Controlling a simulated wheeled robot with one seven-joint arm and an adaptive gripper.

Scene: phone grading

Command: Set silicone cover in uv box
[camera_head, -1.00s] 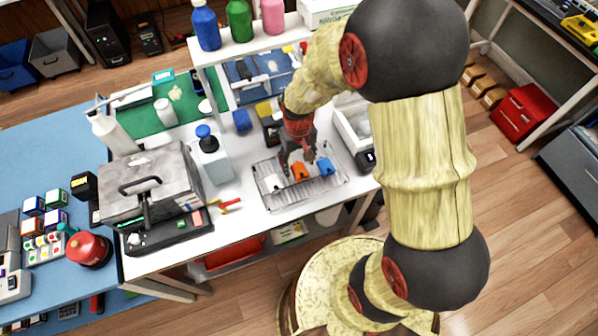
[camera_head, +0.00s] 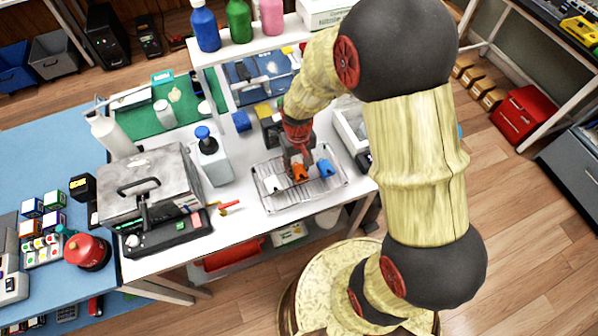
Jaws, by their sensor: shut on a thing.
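A wire rack (camera_head: 288,201) on the white bench holds three small pieces: a white one (camera_head: 272,183), an orange one (camera_head: 299,174) and a blue one (camera_head: 326,167). These look like phone covers; which is silicone cannot be told. My gripper (camera_head: 299,168) points down over the middle of the rack, shut on the orange cover, whose upper part the fingers hide. The cover is still at the rack. A grey lidded box with a handle (camera_head: 140,203) stands at the bench's left, its lid closed; it may be the UV box.
A clear bottle with a blue cap (camera_head: 213,165) stands between the rack and the grey box. A red and yellow tool (camera_head: 230,207) lies on the bench. A white open bin (camera_head: 350,128) is right of the rack, and a shelf with bottles (camera_head: 238,20) rises behind.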

